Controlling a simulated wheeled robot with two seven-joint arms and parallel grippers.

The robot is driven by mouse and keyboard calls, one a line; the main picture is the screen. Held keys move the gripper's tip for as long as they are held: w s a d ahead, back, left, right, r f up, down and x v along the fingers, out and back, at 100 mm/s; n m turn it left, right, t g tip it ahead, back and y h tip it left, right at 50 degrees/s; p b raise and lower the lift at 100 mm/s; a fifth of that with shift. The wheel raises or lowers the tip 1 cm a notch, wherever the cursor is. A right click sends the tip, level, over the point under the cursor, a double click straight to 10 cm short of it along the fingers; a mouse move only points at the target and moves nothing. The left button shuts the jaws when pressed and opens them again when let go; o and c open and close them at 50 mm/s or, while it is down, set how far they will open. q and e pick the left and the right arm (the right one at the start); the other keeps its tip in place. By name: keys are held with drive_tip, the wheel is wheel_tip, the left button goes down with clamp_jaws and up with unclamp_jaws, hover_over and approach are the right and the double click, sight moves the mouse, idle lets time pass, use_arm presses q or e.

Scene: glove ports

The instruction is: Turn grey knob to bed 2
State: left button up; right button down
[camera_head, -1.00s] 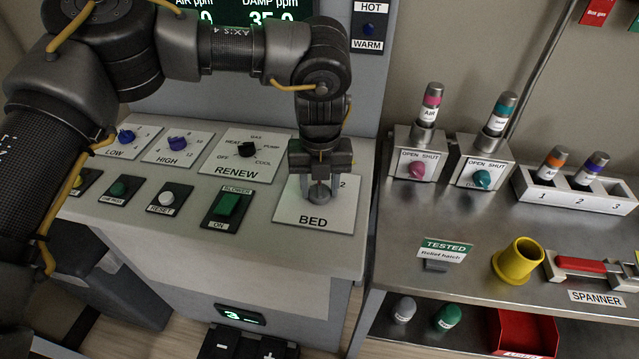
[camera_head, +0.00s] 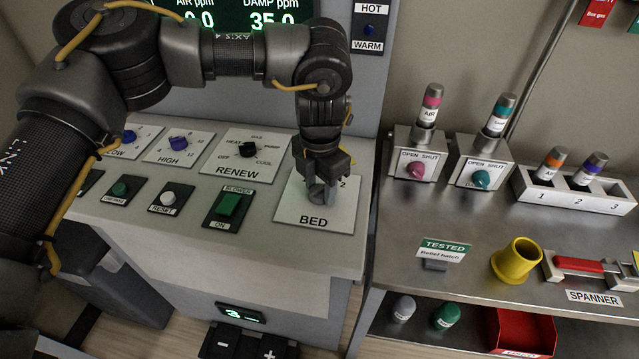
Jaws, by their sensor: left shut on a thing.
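The grey knob (camera_head: 318,192) sits on the white BED plate (camera_head: 308,217) at the right of the sloped console. My left gripper (camera_head: 322,184) points down over the plate and is shut on the knob, hiding much of it. The digit 2 shows at the upper right of the plate; the other marks are covered by the gripper. The direction of the knob's pointer cannot be read. My right gripper is not in view.
The console (camera_head: 160,225) also bears the black RENEW knob (camera_head: 248,149), blue knobs and a green BLOWER switch (camera_head: 229,205). A steel bench (camera_head: 400,230) on the right holds valves, a yellow cup (camera_head: 517,261) and a spanner holder. My left arm spans the upper left.

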sight(320, 188)
use_arm(q)
drive_tip(key=shift+r+m, duration=0.1)
drive_tip(key=shift+m, duration=0.6)
drive_tip(key=o, duration=1)
wheel_tip(320, 188, up, 11)
drive_tip(key=shift+f+b, duration=0.15)
drive_tip(key=shift+b, duration=0.3)
